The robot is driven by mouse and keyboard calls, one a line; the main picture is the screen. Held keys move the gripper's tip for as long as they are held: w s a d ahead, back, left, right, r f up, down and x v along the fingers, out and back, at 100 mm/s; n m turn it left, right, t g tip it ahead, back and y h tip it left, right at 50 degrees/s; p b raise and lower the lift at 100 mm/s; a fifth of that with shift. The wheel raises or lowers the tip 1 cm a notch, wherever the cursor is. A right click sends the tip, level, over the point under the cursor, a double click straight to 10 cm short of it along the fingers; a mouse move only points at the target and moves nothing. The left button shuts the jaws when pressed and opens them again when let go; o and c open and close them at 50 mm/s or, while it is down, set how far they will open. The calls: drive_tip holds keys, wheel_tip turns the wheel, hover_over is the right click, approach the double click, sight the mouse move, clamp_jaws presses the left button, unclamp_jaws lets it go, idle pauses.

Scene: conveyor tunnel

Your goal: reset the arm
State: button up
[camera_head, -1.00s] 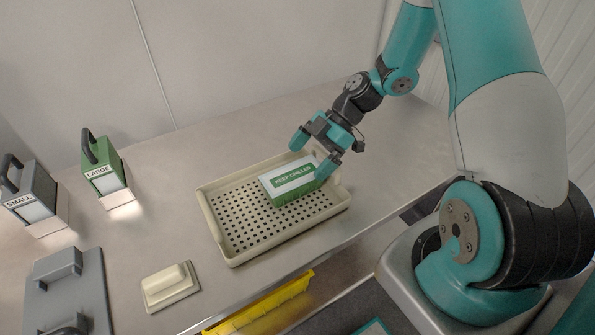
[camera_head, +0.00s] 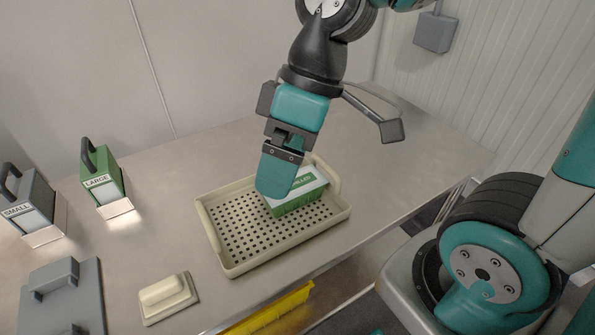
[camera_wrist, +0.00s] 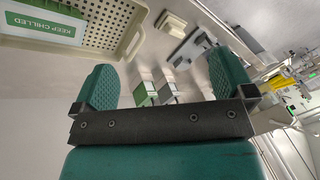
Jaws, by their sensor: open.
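My gripper (camera_head: 278,172) hangs above the back part of the tray in the head view, seen edge-on and hiding part of the box behind it. In the wrist view its two teal fingers (camera_wrist: 160,84) stand wide apart with nothing between them. The green and white box (camera_head: 297,197) marked KEEP CHILLED lies in the right part of the cream perforated tray (camera_head: 232,268). In the wrist view the box (camera_wrist: 46,28) is at the upper left, apart from the fingers.
A green LARGE device (camera_head: 106,181) and a grey SMALL device (camera_head: 32,208) stand at the left. A grey plate with handles (camera_head: 88,290) and a cream block (camera_head: 167,297) lie in front. A yellow bin (camera_head: 275,312) is below the counter edge. The counter right of the tray is clear.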

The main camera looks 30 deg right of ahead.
drive_tip(key=s, duration=0.1)
drive_tip(key=s+m, duration=0.1)
drive_tip(key=s, duration=0.1)
drive_tip(key=s+a+r+m, duration=0.1)
drive_tip(key=shift+s+t, duration=0.3)
wheel_tip(320, 180, up, 3)
drive_tip(key=p, duration=0.3)
idle(0.5)
